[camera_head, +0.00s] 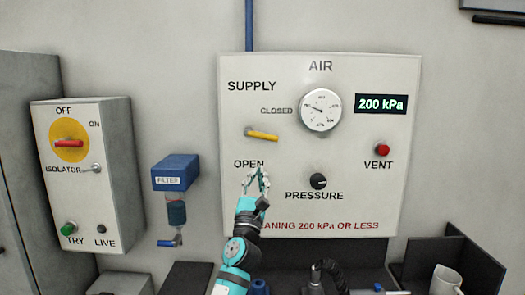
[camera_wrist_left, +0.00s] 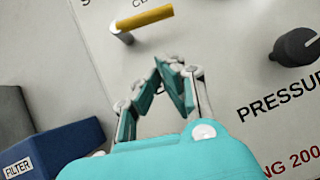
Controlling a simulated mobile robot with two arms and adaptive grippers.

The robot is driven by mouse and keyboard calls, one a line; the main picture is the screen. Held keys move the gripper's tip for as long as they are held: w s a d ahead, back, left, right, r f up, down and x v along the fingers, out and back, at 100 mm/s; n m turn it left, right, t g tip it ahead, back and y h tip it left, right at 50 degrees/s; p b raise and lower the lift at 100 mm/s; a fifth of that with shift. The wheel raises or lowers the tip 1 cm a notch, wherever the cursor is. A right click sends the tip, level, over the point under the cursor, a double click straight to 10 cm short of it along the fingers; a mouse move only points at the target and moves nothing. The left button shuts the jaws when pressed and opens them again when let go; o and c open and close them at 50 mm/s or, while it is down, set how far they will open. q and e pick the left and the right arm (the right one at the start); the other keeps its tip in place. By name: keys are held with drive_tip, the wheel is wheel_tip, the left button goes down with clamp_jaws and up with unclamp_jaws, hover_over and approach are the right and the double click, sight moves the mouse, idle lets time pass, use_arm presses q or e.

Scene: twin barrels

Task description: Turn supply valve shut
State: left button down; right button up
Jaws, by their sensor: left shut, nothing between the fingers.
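The supply valve's yellow handle (camera_head: 263,136) is on the white AIR panel, between the CLOSED label above and the OPEN label below. It lies nearly level, its right end tilted slightly down from the pivot at its left. In the left wrist view the handle (camera_wrist_left: 146,18) shows at the top with its grey pivot stem. My left gripper (camera_head: 257,170), teal with grey fingers, is shut and empty in front of the panel, below the handle and beside the OPEN label. Its fingers (camera_wrist_left: 174,66) show apart from the handle in the wrist view. My right gripper is out of view.
A black PRESSURE knob (camera_head: 318,181) and red VENT button (camera_head: 382,149) are to the right. The round gauge (camera_head: 320,110) sits above; the display (camera_head: 381,104) reads 200 kPa. A blue FILTER unit (camera_head: 175,171) and ISOLATOR box (camera_head: 118,150) are left.

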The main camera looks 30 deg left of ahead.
sight(262, 153)
use_arm(q)
drive_tip(key=w+r+p, duration=0.1)
drive_tip(key=r, duration=0.1)
drive_tip(key=w+r+p, duration=0.1)
drive_tip(key=w+a+r+p, duration=0.1)
drive_tip(key=r, duration=0.1)
drive_tip(key=shift+w+r, duration=0.3)
drive_tip(key=shift+r, duration=0.05)
